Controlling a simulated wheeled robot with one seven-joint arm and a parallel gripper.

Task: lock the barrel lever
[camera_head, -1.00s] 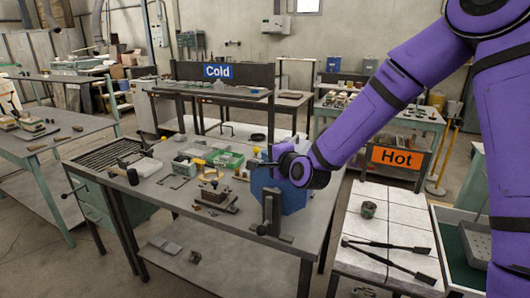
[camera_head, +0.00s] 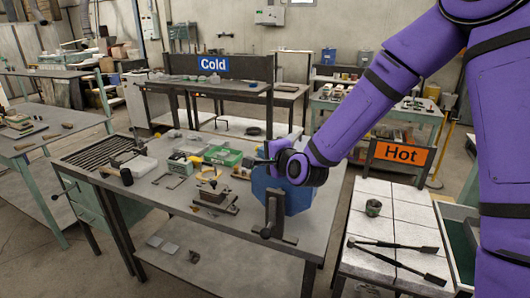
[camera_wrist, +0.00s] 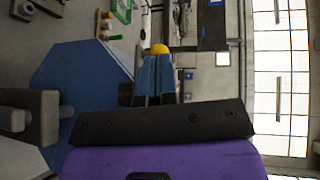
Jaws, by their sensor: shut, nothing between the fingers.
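The blue faceted barrel (camera_head: 297,197) stands near the right edge of the grey workbench. A dark upright bracket (camera_head: 274,212) with a flat foot stands in front of it; I cannot tell clearly whether this is the lever. In the wrist view the barrel (camera_wrist: 85,75) fills the left side, with a grey block-like lever or bracket part (camera_wrist: 47,118) in front of it. My gripper (camera_head: 262,162) is just above the barrel's top, pointing left.
Small tools, a green tray (camera_head: 223,156) and a small wooden-topped device (camera_head: 213,191) lie on the workbench (camera_head: 165,195), left of the barrel. A tiled side table (camera_head: 385,230) holds a small pot (camera_head: 373,207) and long tongs (camera_head: 395,252).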

